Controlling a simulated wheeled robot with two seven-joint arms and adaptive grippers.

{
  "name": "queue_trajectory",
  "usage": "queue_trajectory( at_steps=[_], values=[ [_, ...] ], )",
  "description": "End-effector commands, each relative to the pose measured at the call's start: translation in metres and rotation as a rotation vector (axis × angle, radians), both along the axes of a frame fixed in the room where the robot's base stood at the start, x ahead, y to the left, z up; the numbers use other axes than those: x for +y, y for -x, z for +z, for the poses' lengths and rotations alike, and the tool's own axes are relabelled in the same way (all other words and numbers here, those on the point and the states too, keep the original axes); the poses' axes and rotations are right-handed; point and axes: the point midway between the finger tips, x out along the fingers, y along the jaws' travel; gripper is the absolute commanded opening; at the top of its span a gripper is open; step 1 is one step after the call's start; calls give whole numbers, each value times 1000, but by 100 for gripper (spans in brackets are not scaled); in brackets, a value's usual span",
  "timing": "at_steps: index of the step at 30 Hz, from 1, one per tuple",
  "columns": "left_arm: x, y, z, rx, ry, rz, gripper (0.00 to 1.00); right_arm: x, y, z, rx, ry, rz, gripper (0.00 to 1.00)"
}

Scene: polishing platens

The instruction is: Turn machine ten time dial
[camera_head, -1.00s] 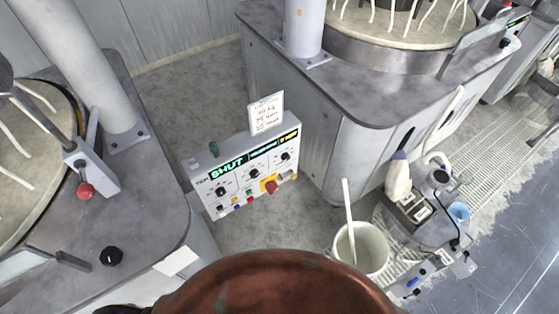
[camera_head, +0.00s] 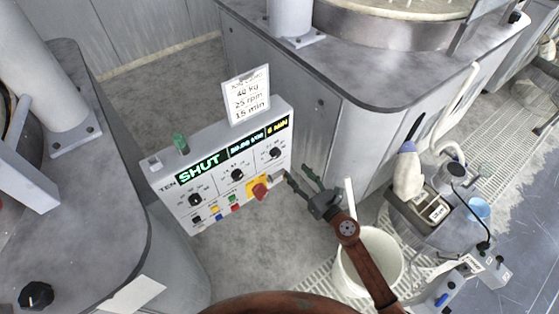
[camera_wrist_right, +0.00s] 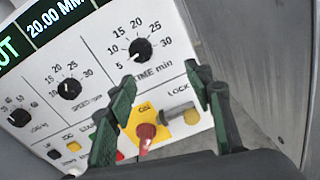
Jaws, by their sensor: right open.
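The machine ten control panel (camera_head: 222,170) is a white box with a lit green display reading SHUT. Its time dial (camera_head: 275,153) is a small black knob at the right end of the row. In the right wrist view the time dial (camera_wrist_right: 140,48) has a scale from 5 to 30, and its mark seems to point low left, near 5. My right gripper (camera_head: 297,174) is open and empty, to the right of the panel and slightly below the dial. In the wrist view its dark green fingers (camera_wrist_right: 166,78) stand apart, with the dial beyond them. My left gripper is out of view.
A red rotary switch (camera_head: 259,189) on a yellow plate and a lock (camera_wrist_right: 176,112) sit below the dial. A card (camera_head: 248,95) reading 40 kg, 25 rpm, 15 min stands on the panel. A white bucket (camera_head: 350,275) with a stick stands below my right arm.

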Motion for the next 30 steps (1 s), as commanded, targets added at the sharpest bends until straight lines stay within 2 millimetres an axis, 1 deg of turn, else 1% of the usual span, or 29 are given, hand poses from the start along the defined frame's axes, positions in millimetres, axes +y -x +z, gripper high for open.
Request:
queue_trajectory(
  at_steps=[1,3,7,15,21,25,30],
  values=[
    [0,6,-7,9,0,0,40,9,2,4,-52,49,23,47],
    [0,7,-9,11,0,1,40,18,3,14,-101,98,43,47],
    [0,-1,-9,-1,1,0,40,28,-3,21,-132,125,52,47],
    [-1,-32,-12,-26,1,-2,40,53,-38,21,-128,121,50,47],
    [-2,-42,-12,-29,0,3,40,64,-54,20,-126,121,49,47],
    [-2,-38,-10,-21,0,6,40,67,-58,20,-125,122,49,47],
    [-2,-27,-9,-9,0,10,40,66,-58,20,-125,121,49,47]
  ],
)
